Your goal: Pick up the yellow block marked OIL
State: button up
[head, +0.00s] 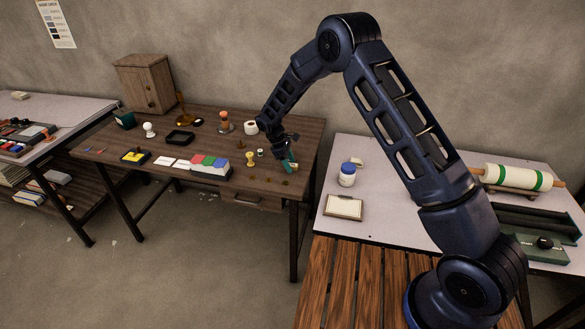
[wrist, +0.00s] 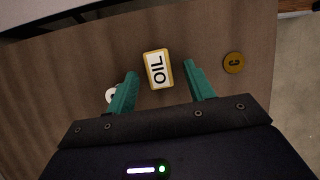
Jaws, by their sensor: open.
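The yellow block marked OIL (wrist: 158,69) lies on the brown wooden table (wrist: 60,80) in the wrist view, with its white label and black letters facing up. My gripper (wrist: 160,75) is open, with its two green fingers apart and the block between and slightly beyond their tips. Nothing is held. In the head view my gripper (head: 290,164) is low over the right part of the wooden table.
A round yellow disc with a dark letter (wrist: 234,63) lies right of the right finger. A small white round thing (wrist: 111,95) is partly hidden by the left finger. In the head view, a white roll (head: 251,128) and a yellow-handled piece (head: 250,159) stand left of my gripper.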

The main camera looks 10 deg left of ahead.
jog(key=c, duration=1)
jog(key=shift+c, duration=0.2)
